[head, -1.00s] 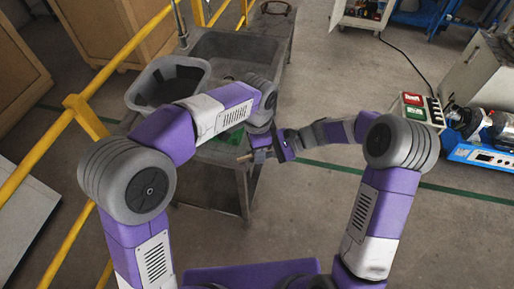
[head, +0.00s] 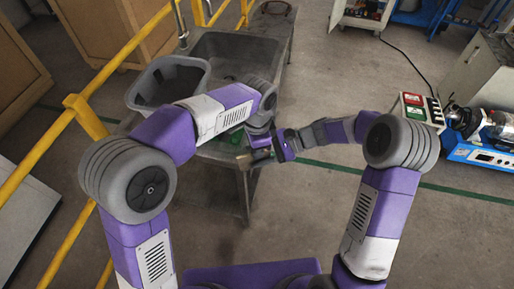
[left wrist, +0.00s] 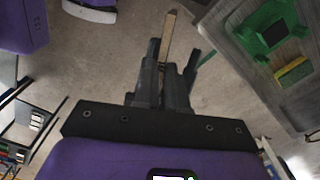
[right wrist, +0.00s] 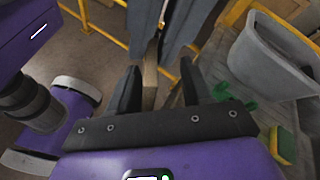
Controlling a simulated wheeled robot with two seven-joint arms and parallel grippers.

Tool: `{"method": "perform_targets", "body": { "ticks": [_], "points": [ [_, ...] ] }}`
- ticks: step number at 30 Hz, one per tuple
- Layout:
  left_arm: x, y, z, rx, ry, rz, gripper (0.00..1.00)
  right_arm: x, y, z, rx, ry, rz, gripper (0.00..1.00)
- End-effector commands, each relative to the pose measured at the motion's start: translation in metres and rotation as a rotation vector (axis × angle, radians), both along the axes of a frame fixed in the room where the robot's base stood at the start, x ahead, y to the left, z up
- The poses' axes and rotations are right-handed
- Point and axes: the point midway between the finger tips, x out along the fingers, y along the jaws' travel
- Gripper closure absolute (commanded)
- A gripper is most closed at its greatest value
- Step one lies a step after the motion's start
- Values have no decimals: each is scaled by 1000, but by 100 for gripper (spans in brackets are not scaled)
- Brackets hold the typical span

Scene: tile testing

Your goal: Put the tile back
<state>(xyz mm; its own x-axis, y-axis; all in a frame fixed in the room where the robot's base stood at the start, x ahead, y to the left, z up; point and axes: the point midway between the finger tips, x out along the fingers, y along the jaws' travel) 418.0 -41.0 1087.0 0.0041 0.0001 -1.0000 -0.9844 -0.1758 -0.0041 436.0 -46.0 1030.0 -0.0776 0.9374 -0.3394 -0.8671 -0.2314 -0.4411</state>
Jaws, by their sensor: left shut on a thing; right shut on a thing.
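The tile (left wrist: 169,42) shows edge-on as a thin tan strip in the left wrist view. My left gripper (left wrist: 172,75) is shut on it. In the right wrist view the tile (right wrist: 150,82) stands between the fingers of my right gripper (right wrist: 172,85), also shut on it, with the left fingers above. In the head view both grippers meet in front of the bench's near end, and the tile is mostly hidden. A green holder (left wrist: 268,30) with a dark recess lies on the bench (left wrist: 232,15), apart from the tile.
A yellow and green sponge (left wrist: 293,73) lies beside the green holder. A grey tub (head: 152,98) stands at the bench's left side, near a sink basin (head: 215,50). Yellow railings (head: 88,118) run along the left.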

Motion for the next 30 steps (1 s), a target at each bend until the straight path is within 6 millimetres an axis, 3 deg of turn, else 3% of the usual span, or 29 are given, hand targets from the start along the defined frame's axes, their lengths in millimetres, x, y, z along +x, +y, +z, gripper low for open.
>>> {"method": "perform_targets", "body": {
  "ticks": [10,22,30],
  "points": [
    [-4,-2,0,0,9,-4,100,5,-12,3,-5,-8,-14,56],
    [-3,0,-1,4,11,-2,100,10,-87,31,-4,-8,-12,56],
    [-2,0,0,1,5,-1,100,10,-111,38,-7,0,-5,56]
  ]
}}
